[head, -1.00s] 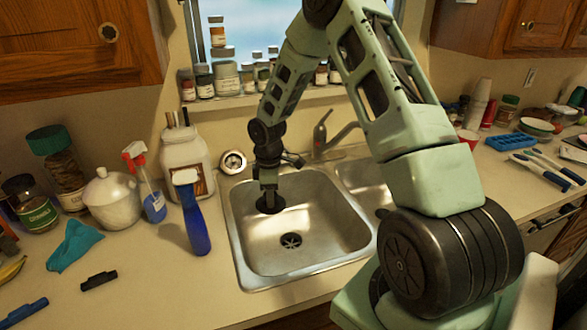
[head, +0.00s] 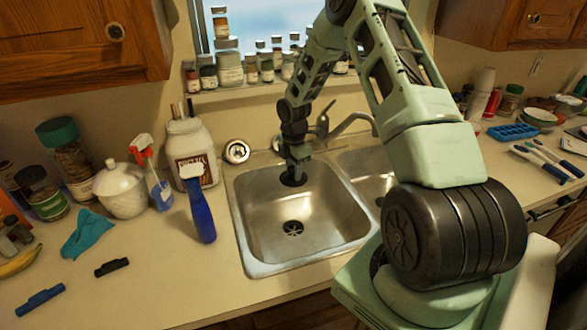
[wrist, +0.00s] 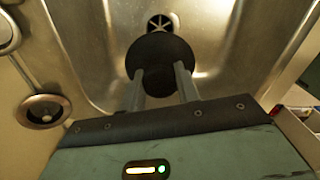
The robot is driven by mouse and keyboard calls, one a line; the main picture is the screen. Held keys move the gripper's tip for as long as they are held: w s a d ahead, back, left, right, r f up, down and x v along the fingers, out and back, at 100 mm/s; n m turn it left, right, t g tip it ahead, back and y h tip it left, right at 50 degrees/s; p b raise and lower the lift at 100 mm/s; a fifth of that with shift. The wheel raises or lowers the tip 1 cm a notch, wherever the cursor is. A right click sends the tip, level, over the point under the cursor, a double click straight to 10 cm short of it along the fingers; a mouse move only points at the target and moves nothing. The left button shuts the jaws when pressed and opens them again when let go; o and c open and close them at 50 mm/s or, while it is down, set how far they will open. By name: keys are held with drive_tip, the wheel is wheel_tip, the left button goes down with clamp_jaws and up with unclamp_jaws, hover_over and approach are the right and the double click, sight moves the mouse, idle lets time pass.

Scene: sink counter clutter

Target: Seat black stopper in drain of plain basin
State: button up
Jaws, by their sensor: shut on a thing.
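My gripper (head: 294,170) is shut on the black stopper (wrist: 162,58), a round dark disc. In the head view the stopper (head: 293,180) hangs over the back part of the left basin (head: 262,245). The basin's drain (head: 293,228) is open, with a dark cross-shaped grate, nearer the front than the stopper. In the wrist view the drain (wrist: 162,22) shows just beyond the stopper, its near edge partly hidden by it. The stopper is apart from the drain. Its height above the basin floor is hard to tell.
A second basin (head: 365,170) lies to the right, partly behind my arm. The faucet (head: 330,125) stands behind the sink. The space over the left basin's front is clear.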

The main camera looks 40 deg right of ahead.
wheel_tip(320, 180, down, 21)
drive_tip(key=b, duration=1.2)
drive_tip(key=shift+r+b, duration=0.1)
drive_tip(key=shift+b, duration=0.25)
drive_tip(key=shift+f+b, duration=0.9)
drive_tip(key=shift+f, duration=0.6)
drive_tip(key=o, duration=1.2)
wheel_tip(320, 180, up, 18)
drive_tip(key=shift+f+b, duration=0.25)
drive_tip(key=shift+b, duration=0.7)
